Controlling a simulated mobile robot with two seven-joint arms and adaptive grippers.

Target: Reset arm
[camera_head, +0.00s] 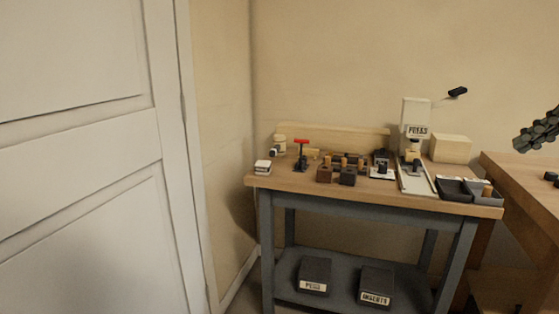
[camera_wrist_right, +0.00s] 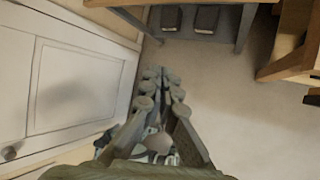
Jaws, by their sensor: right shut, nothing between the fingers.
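My right gripper (camera_head: 521,143) comes in at the right edge of the head view, dark and only partly shown, raised above a wooden surface there. In the right wrist view, its two fingers (camera_wrist_right: 161,74) reach up from the bottom, with their tips close together. It is shut and empty, with pale floor and a white door behind it. It is apart from the bench and touches nothing I can see. My left gripper is in neither view.
A workbench (camera_head: 330,194) carries a press (camera_head: 415,130), small blocks and dark trays (camera_head: 453,190). Two dark boxes sit on its lower shelf. A second wooden table (camera_head: 520,180) stands at right. A white door (camera_head: 80,170) is at left. Floor below my right gripper looks clear.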

